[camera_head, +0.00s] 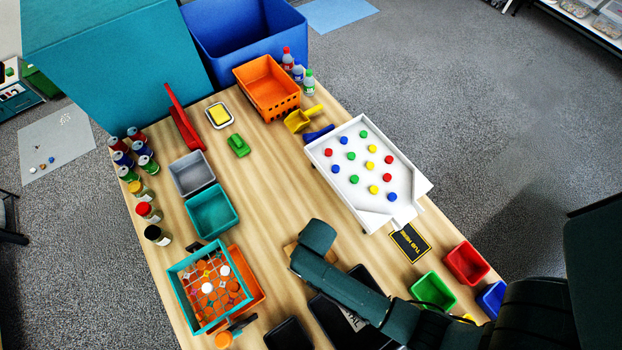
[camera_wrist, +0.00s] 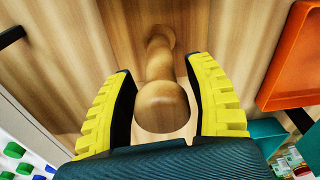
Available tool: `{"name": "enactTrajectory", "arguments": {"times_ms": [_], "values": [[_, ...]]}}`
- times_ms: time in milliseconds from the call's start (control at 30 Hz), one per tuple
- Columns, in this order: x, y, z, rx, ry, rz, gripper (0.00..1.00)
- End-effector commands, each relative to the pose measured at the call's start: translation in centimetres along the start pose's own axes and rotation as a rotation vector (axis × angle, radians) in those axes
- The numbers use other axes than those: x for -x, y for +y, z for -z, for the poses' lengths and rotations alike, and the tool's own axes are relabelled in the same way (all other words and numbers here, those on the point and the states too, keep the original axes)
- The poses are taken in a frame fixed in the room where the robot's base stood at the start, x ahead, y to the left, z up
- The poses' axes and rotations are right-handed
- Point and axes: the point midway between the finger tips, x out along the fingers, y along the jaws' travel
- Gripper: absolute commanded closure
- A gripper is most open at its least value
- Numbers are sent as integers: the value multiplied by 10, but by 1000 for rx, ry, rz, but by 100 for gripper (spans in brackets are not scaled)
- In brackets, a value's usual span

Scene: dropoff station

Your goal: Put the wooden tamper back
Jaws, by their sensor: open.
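The wooden tamper (camera_wrist: 162,100) shows in the wrist view as a rounded knob on a narrower neck, with a wider round part at the far end. It lies between the two yellow ribbed fingers of my gripper (camera_wrist: 160,67). The fingers are apart, one on each side of it, with gaps visible along its neck. Whether either finger touches the knob is hard to tell. A small flat brown wooden piece (camera_head: 292,249) shows beside my arm there.
A teal sorting tray (camera_head: 190,316) over an orange tray stands left of my arm. A white pegged board (camera_head: 346,199) stands to the right. Black trays (camera_head: 289,335) and red, green and blue bins (camera_head: 466,264) are near the front. The middle of the wooden table (camera_head: 262,195) is clear.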

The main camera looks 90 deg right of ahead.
Motion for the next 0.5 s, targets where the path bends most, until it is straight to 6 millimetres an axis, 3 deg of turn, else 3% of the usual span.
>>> {"name": "enactTrajectory", "arguments": {"times_ms": [167, 500], "values": [[25, 0, 1, 0, 4, 1, 47], [104, 0, 1, 0, 2, 1, 47]]}}
